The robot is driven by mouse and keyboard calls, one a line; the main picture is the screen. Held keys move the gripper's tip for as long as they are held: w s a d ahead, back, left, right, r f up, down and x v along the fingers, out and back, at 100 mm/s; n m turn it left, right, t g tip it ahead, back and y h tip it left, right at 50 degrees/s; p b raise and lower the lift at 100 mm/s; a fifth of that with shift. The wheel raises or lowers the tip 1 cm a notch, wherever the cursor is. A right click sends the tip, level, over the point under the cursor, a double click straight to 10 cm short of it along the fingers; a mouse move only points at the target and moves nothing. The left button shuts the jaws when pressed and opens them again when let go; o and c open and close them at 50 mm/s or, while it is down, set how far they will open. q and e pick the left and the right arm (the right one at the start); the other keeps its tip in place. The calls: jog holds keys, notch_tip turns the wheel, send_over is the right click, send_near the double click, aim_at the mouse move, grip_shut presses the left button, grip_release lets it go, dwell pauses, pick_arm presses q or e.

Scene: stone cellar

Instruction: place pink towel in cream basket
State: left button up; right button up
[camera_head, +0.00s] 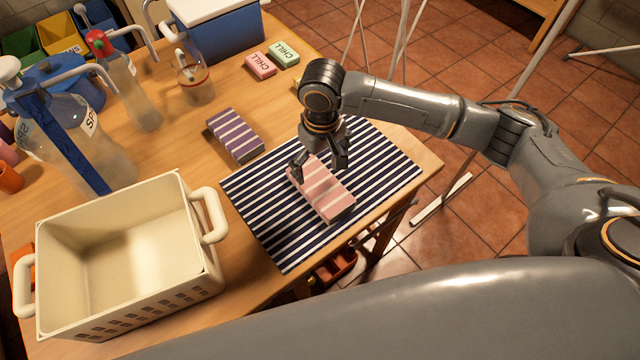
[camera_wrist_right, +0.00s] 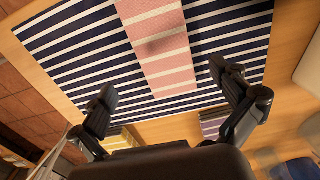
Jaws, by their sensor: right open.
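The pink towel (camera_head: 326,192), folded with pale stripes, lies on a navy-and-white striped mat (camera_head: 262,222) on the table. My right gripper (camera_head: 321,160) is open at the towel's far end, above the mat. In the right wrist view, the pink towel (camera_wrist_right: 160,48) lies ahead of and between the spread fingers of the right gripper (camera_wrist_right: 162,82), with nothing held. The cream basket (camera_head: 188,262) stands at the table's front left, with two loop handles; its visible inside is empty. My left gripper is out of view.
A purple striped towel (camera_head: 235,134) lies left of the mat. Pink (camera_head: 260,65) and green (camera_head: 285,53) boxes lie near a blue cooler (camera_head: 222,36). Spray bottles (camera_head: 80,140) and a glass jar (camera_head: 194,82) crowd the left. Bare table lies between basket and mat.

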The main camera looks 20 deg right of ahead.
aim_at(320, 184)
notch_tip(320, 184, down, 3)
jog(key=shift+w+r, duration=0.1)
jog(key=shift+s+a+f+p, duration=0.15)
jog(key=shift+f+p, duration=0.15)
jog(key=shift+f, duration=1.05)
jog(key=shift+s+a+f+p, duration=0.1)
jog(key=shift+f+p, duration=0.2)
jog(key=shift+f, duration=1)
jog(key=c, duration=1.2)
jog(key=shift+r, duration=0.1)
